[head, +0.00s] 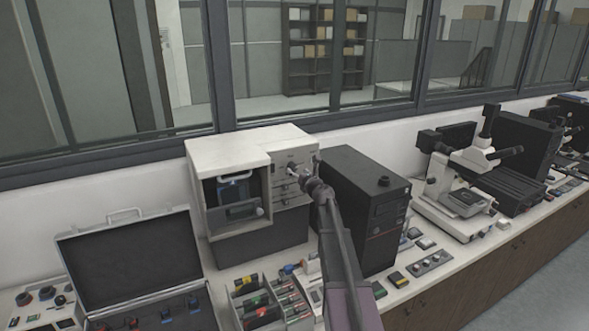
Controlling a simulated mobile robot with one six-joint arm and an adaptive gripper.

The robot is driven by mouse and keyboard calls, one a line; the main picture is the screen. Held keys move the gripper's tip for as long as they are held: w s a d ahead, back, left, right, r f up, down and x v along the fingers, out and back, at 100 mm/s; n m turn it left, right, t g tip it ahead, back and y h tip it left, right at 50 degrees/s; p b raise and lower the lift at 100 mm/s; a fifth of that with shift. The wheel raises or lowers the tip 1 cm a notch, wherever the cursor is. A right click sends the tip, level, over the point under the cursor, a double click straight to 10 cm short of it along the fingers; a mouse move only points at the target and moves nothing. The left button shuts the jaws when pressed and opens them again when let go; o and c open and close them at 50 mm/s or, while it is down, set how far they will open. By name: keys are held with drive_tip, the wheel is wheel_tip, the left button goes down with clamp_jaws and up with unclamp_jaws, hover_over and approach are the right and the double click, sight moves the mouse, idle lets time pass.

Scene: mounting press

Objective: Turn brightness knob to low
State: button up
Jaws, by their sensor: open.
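A cream-coloured press unit (225,153) stands on the bench at the centre, with an open bay at its left and a control panel (294,156) at its right. The panel carries small controls and slots, too small to read. I cannot make out which one is the brightness knob; part of the panel is behind my gripper. My gripper (295,172) is at the front of this panel, with my arm reaching up from the lower right. It looks empty and open; I cannot tell whether it touches a control.
A black tower (352,190) stands close to the right of my arm. An open black case (130,262) and a tray of coloured items (262,302) are at the lower left. A microscope (458,180) stands farther right. Small parts lie on the bench front.

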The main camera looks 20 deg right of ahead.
sight(294, 168)
drive_tip(key=shift+w+a, duration=0.1)
drive_tip(key=shift+w, duration=1.7)
